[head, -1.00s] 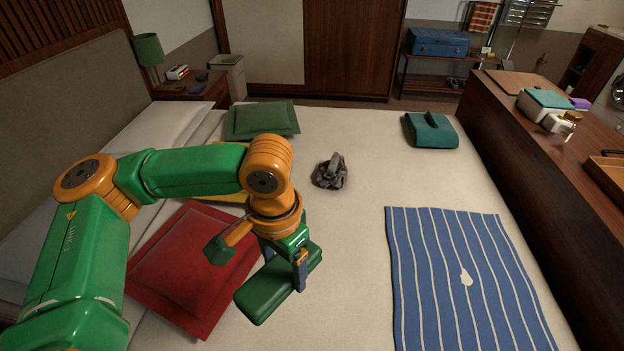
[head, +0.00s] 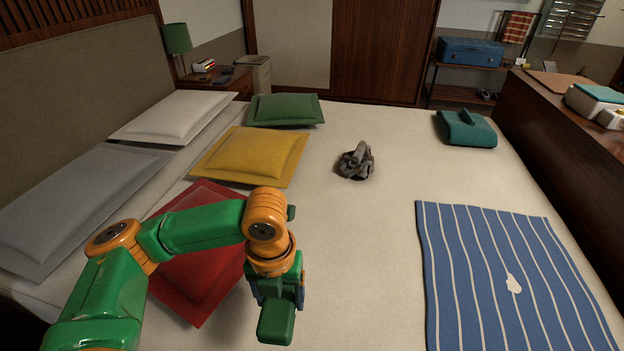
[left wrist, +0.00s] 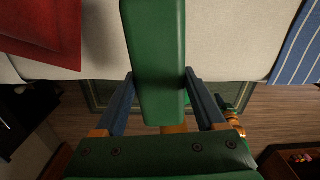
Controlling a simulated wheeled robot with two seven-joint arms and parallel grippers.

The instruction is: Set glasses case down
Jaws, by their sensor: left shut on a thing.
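The green glasses case (head: 276,323) is held by my left gripper (head: 277,292) at the near side of the bed. In the left wrist view the long green case (left wrist: 156,60) lies between the two blue fingers of the left gripper (left wrist: 158,88), which are shut on it. The case is over the bed's near edge, with the wooden floor below part of it. I cannot tell its exact height above the bed. My right gripper is not in view.
A red pillow (head: 200,279) lies left of the gripper, with a yellow pillow (head: 251,156) behind. A dark crumpled item (head: 356,162) lies mid-bed. A blue striped cloth (head: 505,275) is at right. Bare bed sheet (head: 365,250) lies between the gripper and the cloth.

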